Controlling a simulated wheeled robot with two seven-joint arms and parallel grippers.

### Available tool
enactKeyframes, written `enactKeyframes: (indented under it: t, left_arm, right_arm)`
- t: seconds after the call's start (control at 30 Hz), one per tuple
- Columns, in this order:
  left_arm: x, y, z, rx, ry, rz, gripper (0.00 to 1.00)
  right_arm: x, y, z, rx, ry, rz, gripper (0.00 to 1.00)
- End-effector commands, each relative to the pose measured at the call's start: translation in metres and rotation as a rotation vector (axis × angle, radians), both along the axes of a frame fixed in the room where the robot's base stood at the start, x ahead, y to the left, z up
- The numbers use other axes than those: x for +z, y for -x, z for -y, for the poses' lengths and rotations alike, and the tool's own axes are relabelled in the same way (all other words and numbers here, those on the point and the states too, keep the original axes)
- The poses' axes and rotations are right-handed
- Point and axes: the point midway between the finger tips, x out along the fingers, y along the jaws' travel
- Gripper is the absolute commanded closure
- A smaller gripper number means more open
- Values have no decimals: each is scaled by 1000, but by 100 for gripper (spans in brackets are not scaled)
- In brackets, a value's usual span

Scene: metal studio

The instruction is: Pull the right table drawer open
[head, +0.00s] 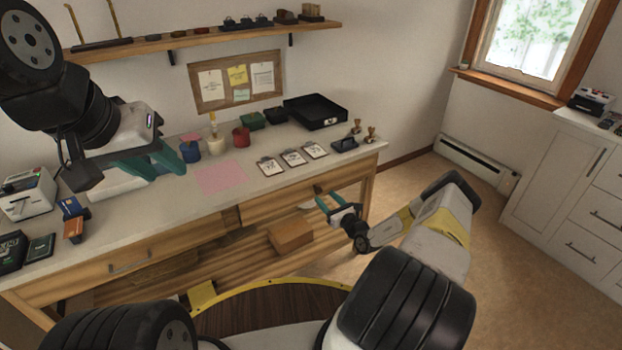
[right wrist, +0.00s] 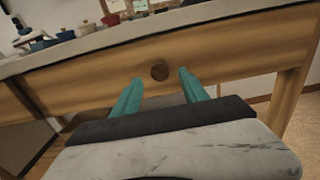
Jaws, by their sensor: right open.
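The table's right drawer (head: 280,200) has a wooden front that looks flush with the table, under the light top. My right gripper (head: 325,206) is open in front of this drawer.
The tabletop (head: 245,183) holds clipboards (head: 292,158), a black tray (head: 316,111), pots and a pink sheet (head: 220,177). The left drawer has a bar handle (head: 130,266). A cardboard box (head: 291,236) sits below the right drawer. Floor is clear right of the table.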

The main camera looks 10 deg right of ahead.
Motion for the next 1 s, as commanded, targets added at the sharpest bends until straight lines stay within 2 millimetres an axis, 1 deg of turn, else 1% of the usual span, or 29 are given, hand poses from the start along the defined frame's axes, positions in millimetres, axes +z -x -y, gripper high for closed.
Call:
enactKeyframes:
  t: [0.03,0.1,0.2,0.33,0.57,0.6,0.67,0.8,0.87,1.0]
  left_arm:
    - [0,0,0,0,0,0,64]
    - [0,0,0,0,0,0,64]
    - [0,0,0,0,0,0,64]
    - [0,0,0,0,0,0,64]
    - [0,0,0,0,0,0,64]
    - [0,0,0,0,0,0,64]
    - [0,0,0,0,0,0,64]
    - [0,0,0,0,0,0,64]
    - [0,0,0,0,0,0,64]
    - [0,0,0,0,0,0,64]
  right_arm:
    - [0,-8,-4,2,2,3,48]
    - [1,-18,-7,2,2,2,48]
    - [1,-28,-11,2,2,2,48]
    - [0,-35,-13,1,1,0,48]
    - [0,-36,-13,1,1,-1,48]
    - [0,-36,-13,1,1,0,50]
    - [0,-36,-13,1,1,0,62]
    - [1,-36,-13,1,1,0,90]
    - [1,-36,-13,1,1,0,100]
    - [1,-36,-13,1,1,0,100]
